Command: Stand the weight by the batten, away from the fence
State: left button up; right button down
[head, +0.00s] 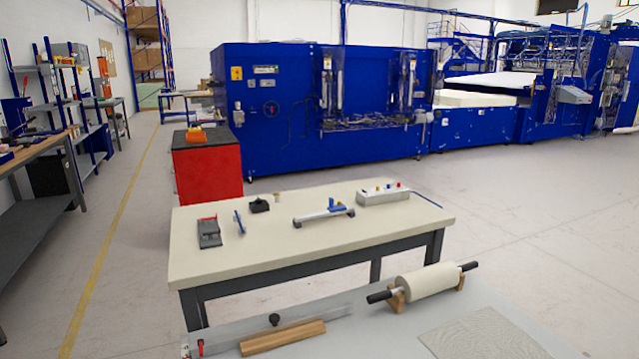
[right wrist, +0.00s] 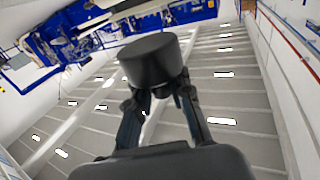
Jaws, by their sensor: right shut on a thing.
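In the right wrist view my right gripper (right wrist: 155,92) is shut on a dark, smooth cylinder, the weight (right wrist: 149,60), held at the fingertips. The weight looks tilted in that view, with the ceiling behind it. In the head view the batten (head: 283,338), a plain wooden bar, lies on the near grey table. Just behind it runs a long, low grey strip that looks like the fence (head: 325,313), with a black knob (head: 274,319) near its middle. Neither of my grippers shows in the head view.
On the near table (head: 370,337), a cream roller (head: 425,282) rests on wooden cradles, and a grey textured mat (head: 480,335) lies at the right. The surface between batten and mat is clear. Behind stands a cream-topped bench (head: 290,252) with small tools.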

jog(key=shift+r, duration=0.1)
jog(key=shift+w+f, duration=0.2)
jog(key=w+d+f+n+y+b, duration=0.1)
jog(key=w+d+f+y+b, duration=0.1)
jog(key=w, duration=0.4)
jog(key=shift+d+f+y, duration=0.3)
jog(key=shift+d+f, duration=0.05)
jog(key=shift+f, duration=0.25)
jog(key=shift+n, duration=0.3)
